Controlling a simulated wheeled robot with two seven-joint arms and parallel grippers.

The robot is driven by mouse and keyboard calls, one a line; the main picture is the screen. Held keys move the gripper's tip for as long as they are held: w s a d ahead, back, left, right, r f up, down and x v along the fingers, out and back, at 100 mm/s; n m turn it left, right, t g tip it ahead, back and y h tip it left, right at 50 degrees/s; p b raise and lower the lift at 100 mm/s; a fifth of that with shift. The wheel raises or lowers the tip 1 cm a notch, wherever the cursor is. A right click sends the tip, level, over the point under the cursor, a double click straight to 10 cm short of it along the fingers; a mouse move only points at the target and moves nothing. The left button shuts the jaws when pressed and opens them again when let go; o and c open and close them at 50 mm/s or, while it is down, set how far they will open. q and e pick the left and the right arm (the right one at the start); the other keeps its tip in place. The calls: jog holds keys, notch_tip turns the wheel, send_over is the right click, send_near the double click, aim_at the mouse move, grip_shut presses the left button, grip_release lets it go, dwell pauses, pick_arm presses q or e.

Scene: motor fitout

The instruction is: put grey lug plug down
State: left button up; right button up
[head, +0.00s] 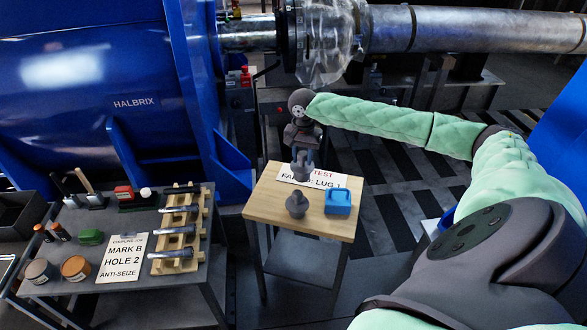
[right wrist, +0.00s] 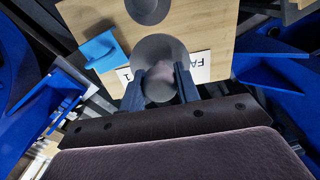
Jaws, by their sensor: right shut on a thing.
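My right gripper (head: 303,158) is above the back part of a small wooden-topped table (head: 262,205). In the right wrist view its two fingers (right wrist: 160,88) are shut on a grey lug plug (right wrist: 158,50), a round, flanged piece. The held plug is over or in front of the white "TEST FAILED: LUG 1" card (head: 327,180). I cannot tell whether it touches the tabletop. A second grey plug-like piece (head: 297,204) stands upright on the table, nearer the front. It also shows in the right wrist view (right wrist: 148,8). My left gripper is not in view.
The tabletop's front left is clear. A dark bench (head: 70,290) on the left holds jars, a "MARK B HOLE 2" card (head: 124,257) and a bolt rack (head: 178,230). A blue machine (head: 100,90) rises behind it.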

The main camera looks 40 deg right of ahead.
jog(key=w+a+f+p, duration=0.2)
jog(key=a+f, duration=0.1)
jog(key=w+a+f+p, duration=0.1)
jog(key=w+a+f, duration=0.1)
jog(key=a+f, duration=0.1)
jog(key=w+a+f+p, duration=0.2)
jog(key=a+f, duration=0.1)
jog(key=f, duration=0.1)
jog(key=shift+w+f+p, duration=0.25)
jog(key=shift+w+p, duration=0.1)
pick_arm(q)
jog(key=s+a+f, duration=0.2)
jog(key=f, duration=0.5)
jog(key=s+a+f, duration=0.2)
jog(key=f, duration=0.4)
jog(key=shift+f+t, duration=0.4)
pick_arm(e)
jog(key=shift+a+f, duration=0.1)
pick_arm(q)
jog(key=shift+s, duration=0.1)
pick_arm(e)
jog(key=shift+s, duration=0.1)
jog(key=o, duration=1.1)
jog(key=shift+f, duration=0.1)
jog(key=shift+c, duration=0.2)
